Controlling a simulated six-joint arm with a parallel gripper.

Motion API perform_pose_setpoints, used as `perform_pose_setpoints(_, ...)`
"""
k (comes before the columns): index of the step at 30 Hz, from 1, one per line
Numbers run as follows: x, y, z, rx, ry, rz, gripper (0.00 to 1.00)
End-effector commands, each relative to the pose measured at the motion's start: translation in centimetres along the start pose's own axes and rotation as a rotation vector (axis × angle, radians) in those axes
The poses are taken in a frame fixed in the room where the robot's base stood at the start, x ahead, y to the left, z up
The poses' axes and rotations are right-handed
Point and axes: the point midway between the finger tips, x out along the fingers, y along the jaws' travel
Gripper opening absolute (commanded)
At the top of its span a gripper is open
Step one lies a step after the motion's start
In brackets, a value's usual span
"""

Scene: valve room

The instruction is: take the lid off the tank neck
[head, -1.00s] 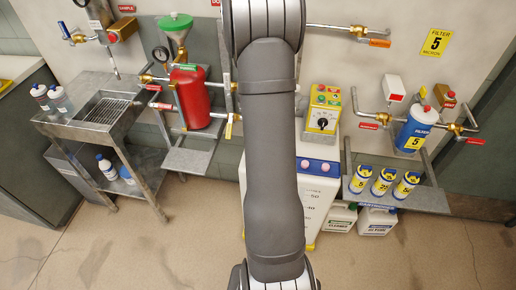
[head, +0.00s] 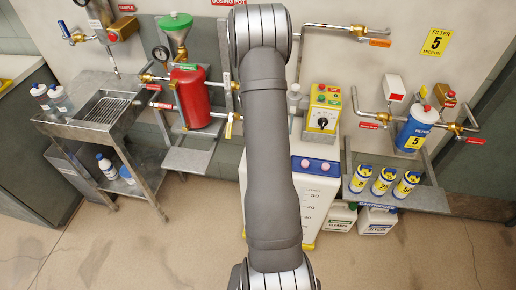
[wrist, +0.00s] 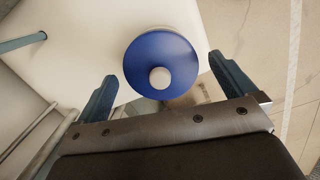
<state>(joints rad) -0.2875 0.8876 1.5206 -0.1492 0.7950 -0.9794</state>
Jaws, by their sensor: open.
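A round blue lid (wrist: 161,55) with a pale knob (wrist: 159,78) shows in the wrist view, over the white tank (wrist: 80,45). The neck under it is hidden. My gripper (wrist: 162,70) is open, with one dark blue finger on each side of the lid's near part. I see a gap between each finger and the lid, and nothing is held. I cannot tell the height of the fingers against the lid. In the head view the white tank (head: 314,205) shows beside my arm; the lid and my gripper are hidden there.
A teal tube (wrist: 24,43) lies at the left of the wrist view. In the head view a yellow control box (head: 323,108) stands behind the tank. Filter cartridges (head: 383,182) on a shelf and white jugs (head: 376,220) are to the right. The floor in front is clear.

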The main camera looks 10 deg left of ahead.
Motion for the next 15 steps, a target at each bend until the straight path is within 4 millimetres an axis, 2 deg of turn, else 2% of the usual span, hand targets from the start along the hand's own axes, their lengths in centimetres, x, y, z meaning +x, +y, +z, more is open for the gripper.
perform_pose_setpoints(8,0.39,0.04,-0.01,0.001,0.001,0.002,1.00)
perform_pose_setpoints(15,0.37,0.04,-0.01,0.001,0.001,0.002,0.58)
